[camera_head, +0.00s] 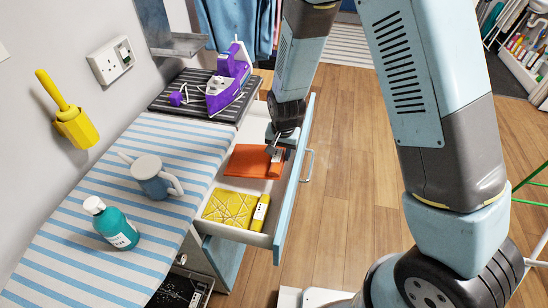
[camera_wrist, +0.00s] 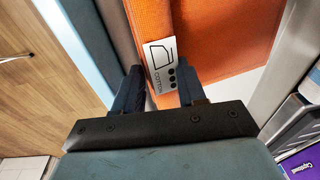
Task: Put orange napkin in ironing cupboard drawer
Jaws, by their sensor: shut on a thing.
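The orange napkin (camera_head: 248,161) lies flat in the far part of the open ironing cupboard drawer (camera_head: 232,232). My gripper (camera_head: 274,150) reaches down into the drawer at the napkin's right side. In the wrist view, my gripper (camera_wrist: 160,72) is shut on the folded orange edge of the napkin (camera_wrist: 234,36), with one finger on each side of its white label (camera_wrist: 161,62). The label has dark dots and a garment mark. The arm hides part of the drawer's far end in the head view.
A patterned yellow napkin (camera_head: 230,208) lies in the drawer's near part. The striped ironing surface (camera_head: 95,245) beside it holds a grey-blue watering can (camera_head: 152,176) and a teal bottle (camera_head: 110,222). A purple iron (camera_head: 229,82) stands behind. Wooden floor is clear right of the drawer.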

